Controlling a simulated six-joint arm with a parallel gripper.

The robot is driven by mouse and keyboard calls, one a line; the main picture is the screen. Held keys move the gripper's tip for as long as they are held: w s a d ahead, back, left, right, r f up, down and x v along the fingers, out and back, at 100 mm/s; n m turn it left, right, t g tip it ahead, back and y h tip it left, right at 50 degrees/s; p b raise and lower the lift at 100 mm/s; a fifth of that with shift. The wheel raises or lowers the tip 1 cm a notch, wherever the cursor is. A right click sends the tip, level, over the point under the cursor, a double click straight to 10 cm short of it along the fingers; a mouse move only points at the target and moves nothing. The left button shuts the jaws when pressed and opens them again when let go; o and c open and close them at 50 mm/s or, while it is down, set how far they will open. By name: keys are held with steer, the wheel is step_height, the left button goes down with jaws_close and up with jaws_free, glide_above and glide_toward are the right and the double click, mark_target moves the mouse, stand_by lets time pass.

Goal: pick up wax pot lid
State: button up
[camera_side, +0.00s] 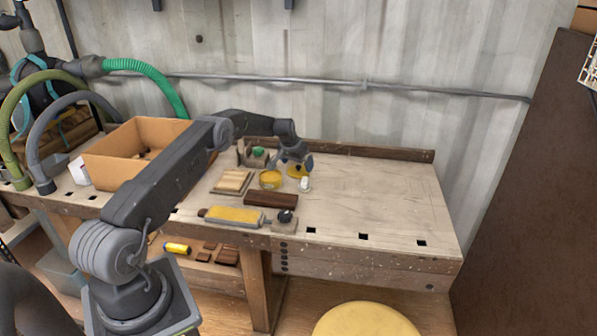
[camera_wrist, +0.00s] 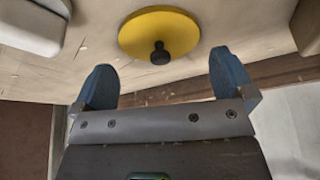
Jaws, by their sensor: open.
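The wax pot lid (camera_wrist: 159,33) is a round yellow disc with a black knob, lying on the bench top in the wrist view. In the side view the lid (camera_side: 298,171) shows as a yellow patch under my gripper (camera_side: 299,162). The wrist view shows my gripper (camera_wrist: 164,80) with its two blue fingers wide apart and nothing between them. The lid is apart from the fingertips, beyond the gap between them. An open yellow pot (camera_side: 270,180) stands just left of the lid in the side view.
A small white object (camera_side: 304,184) stands close to the lid. Wooden blocks (camera_side: 232,181), a dark brown bar (camera_side: 270,199) and a yellow-topped block (camera_side: 233,216) lie nearby. A cardboard box (camera_side: 110,162) stands left. The bench (camera_side: 385,195) is clear on the right.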

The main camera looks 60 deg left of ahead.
mark_target(298, 169)
steer(key=shift+x, duration=1.05)
steer(key=shift+f, duration=0.15)
jaws_close()
